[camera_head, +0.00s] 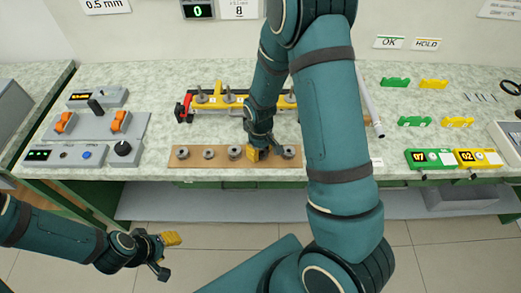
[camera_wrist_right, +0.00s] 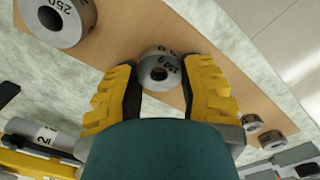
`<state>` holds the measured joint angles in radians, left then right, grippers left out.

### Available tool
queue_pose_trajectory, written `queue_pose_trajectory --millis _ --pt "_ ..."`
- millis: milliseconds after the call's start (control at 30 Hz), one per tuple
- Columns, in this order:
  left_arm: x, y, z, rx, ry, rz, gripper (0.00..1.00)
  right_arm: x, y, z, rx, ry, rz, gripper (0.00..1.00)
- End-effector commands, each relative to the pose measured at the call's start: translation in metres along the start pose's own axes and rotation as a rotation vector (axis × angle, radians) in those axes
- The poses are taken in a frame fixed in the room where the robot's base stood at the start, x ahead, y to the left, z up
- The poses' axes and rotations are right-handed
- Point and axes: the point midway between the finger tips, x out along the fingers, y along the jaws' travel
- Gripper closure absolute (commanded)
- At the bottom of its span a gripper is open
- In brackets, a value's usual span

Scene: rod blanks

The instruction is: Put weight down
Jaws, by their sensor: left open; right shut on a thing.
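My right gripper (camera_head: 256,153) is at the wooden board (camera_head: 222,162) near the bench's front edge. In the right wrist view, its yellow-padded fingers (camera_wrist_right: 160,80) are shut on a small grey cylindrical weight (camera_wrist_right: 159,68) with a dark hole in its top. The weight is over the board; I cannot tell whether it touches it. In the head view the gripper hides it. Other weights stand on the board, to the left (camera_head: 208,153) and right (camera_head: 288,153) of the gripper. My left gripper (camera_head: 168,256) is open and empty, low in front of the bench.
A larger weight marked 250 (camera_wrist_right: 62,18) is beside the held one. Behind the board is a yellow fixture (camera_head: 212,103) with several weights. A control panel (camera_head: 92,138) is at left. Green and yellow gauges (camera_head: 430,158) are at right. My right arm covers part of the bench.

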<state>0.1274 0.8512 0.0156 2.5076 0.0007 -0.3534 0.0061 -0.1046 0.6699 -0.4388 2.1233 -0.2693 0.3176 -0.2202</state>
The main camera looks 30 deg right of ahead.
Motion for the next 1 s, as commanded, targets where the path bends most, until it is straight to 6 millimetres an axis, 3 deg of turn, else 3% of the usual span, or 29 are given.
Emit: queue_pose_trajectory --millis 133,167,200,633,1000 --pt "0.004 -0.001 0.001 0.001 -0.002 0.000 0.53 0.005 0.000 0.000 0.000 0.000 0.000 1.00" --pt "0.003 -0.001 0.001 0.001 -0.002 0.000 0.53 0.004 0.000 0.000 0.000 0.000 0.000 0.46" --pt "0.003 -0.001 0.001 0.001 -0.002 0.000 0.53 0.003 0.000 0.000 0.000 0.000 0.000 0.34" --pt "-0.002 0.001 -0.001 0.000 0.001 0.000 0.53 -0.004 0.000 0.000 0.000 0.001 0.000 0.34" --pt "-0.015 0.006 -0.007 -0.004 0.014 -0.001 0.53 -0.076 0.000 -0.001 -0.001 0.004 0.001 0.34"
